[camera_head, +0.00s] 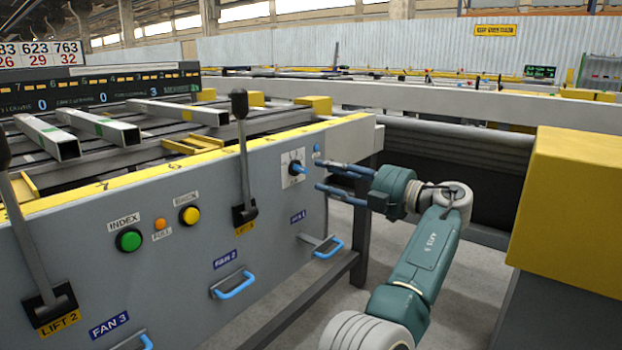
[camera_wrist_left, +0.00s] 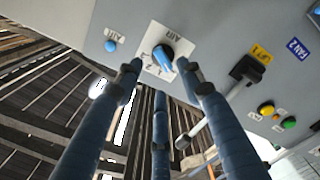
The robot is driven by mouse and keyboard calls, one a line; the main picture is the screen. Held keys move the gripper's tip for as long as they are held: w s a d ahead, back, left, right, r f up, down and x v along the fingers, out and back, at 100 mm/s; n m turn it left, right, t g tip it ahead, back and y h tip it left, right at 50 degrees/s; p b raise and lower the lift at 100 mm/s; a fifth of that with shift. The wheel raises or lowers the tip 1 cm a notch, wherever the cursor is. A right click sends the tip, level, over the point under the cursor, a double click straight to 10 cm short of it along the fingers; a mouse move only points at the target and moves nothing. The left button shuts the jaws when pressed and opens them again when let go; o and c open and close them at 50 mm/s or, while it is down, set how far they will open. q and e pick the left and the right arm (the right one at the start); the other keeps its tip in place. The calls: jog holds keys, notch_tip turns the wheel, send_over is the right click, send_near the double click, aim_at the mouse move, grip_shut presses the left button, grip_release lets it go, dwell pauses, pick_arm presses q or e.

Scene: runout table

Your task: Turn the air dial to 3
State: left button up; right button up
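The air dial (camera_head: 293,168) is a white plate with a blue knob on the grey panel's right part. In the left wrist view, the dial's blue knob (camera_wrist_left: 163,56) sits on its numbered plate, just beyond my fingertips. The figure it points at is too small to read surely. My left gripper (camera_head: 322,175) is in front of the panel, to the right of the dial. Its fingers are spread and hold nothing. The left wrist view shows the gripper (camera_wrist_left: 160,75) from behind, its fingertips around the line to the knob; contact cannot be told. My right gripper is not in view.
A small blue button (camera_head: 316,148) is close to the dial. A black-knobbed lever (camera_head: 241,150) stands left of it. A blue drawer-like handle (camera_head: 330,247) is below. Green (camera_head: 129,240) and yellow (camera_head: 190,214) buttons are further left. A yellow block (camera_head: 567,210) stands at right.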

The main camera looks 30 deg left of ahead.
aim_at(305, 169)
pick_arm(q)
jog(key=a, duration=0.2)
jog(key=a+b, duration=0.1)
jog(key=a, duration=0.2)
jog(key=shift+w+a+b, duration=0.2)
jog(key=shift+a+b, duration=0.1)
grip_shut()
